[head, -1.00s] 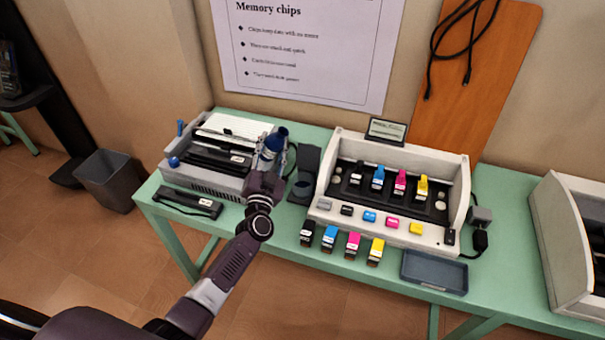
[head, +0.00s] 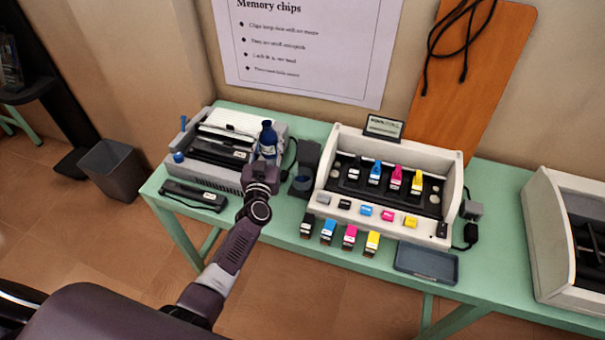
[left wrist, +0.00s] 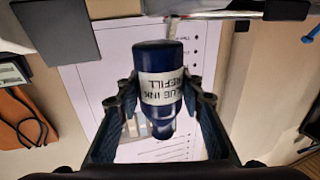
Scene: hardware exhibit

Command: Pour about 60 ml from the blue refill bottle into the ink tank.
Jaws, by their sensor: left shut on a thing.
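The blue refill bottle (head: 267,143) stands upright in my left gripper (head: 262,168), in front of the grey printer's right end. In the left wrist view the bottle (left wrist: 160,72), with a white label, appears upside down, as does the background. The left gripper (left wrist: 161,106) is shut on it, one finger on each side. The level in the bottle cannot be seen. My right gripper is out of view.
The grey printer (head: 205,172) with small blue parts is left of the bottle. A white cartridge exhibit (head: 333,190) is close on the right, with several cartridges in front. An empty tray (head: 425,263) lies at the green table's (head: 487,265) front. A poster (head: 305,50) hangs behind.

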